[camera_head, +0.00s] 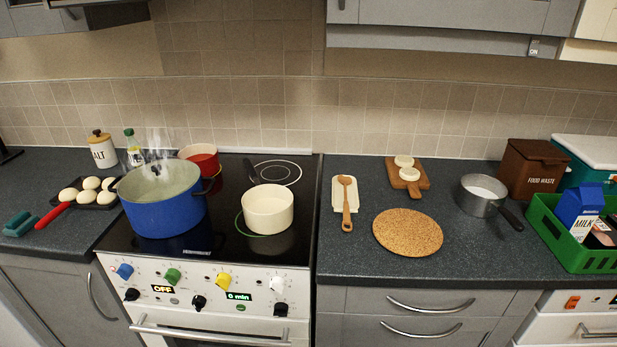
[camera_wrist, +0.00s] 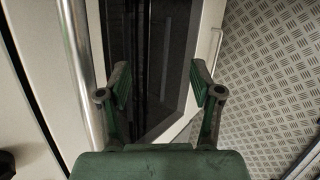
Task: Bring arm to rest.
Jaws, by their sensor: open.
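My gripper (camera_wrist: 161,85) shows in the wrist view with its two green-and-dark fingers spread apart and nothing between them. Behind the fingers are a dark glass panel (camera_wrist: 165,50) in a pale front and a shiny metal bar (camera_wrist: 78,60) on the left. I cannot tell how far the fingers are from these. The head view shows no part of my arm or gripper.
A steaming blue pot (camera_head: 166,208) and a cream pot (camera_head: 267,209) stand on the black hob (camera_head: 228,243). A cork mat (camera_head: 408,232), saucepan (camera_head: 482,196) and green crate (camera_head: 572,242) are on the right counter. Patterned metal floor (camera_wrist: 265,75) is clear at right.

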